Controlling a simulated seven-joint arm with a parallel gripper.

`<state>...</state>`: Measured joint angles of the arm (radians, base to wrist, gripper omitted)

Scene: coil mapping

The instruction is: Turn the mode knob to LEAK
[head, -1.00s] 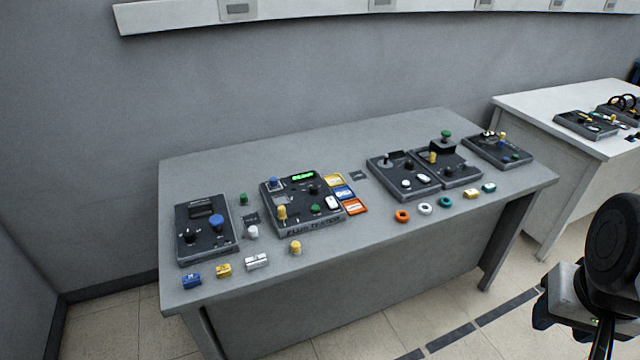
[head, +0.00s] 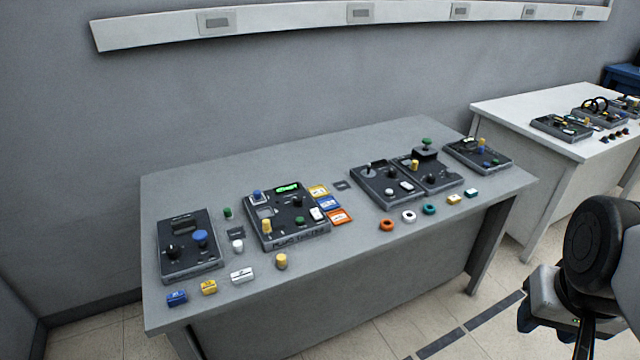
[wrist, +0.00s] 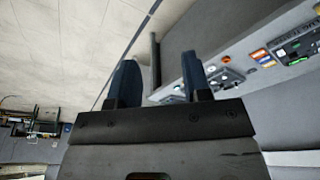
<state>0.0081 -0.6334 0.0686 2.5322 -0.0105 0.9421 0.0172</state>
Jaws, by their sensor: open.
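Several dark instrument panels with knobs lie on a grey table (head: 300,160) in the head view. The left panel (head: 188,262) has a black knob (head: 173,251) and a blue knob (head: 200,235). The middle panel (head: 297,236) has a lit green display, a yellow knob (head: 266,227) and small black and green knobs. No mode or LEAK label is readable, so I cannot tell which knob is the mode knob. My gripper (wrist: 163,75) is open and empty in the wrist view, apart from the table. In the head view it is at the lower right, off the table's front.
Loose coloured blocks and rings lie along the table's front, including an orange ring (head: 386,225) and a white block (head: 242,275). More panels stand at the right, one with a raised green-topped knob (head: 426,142). A second table (head: 500,105) stands behind right.

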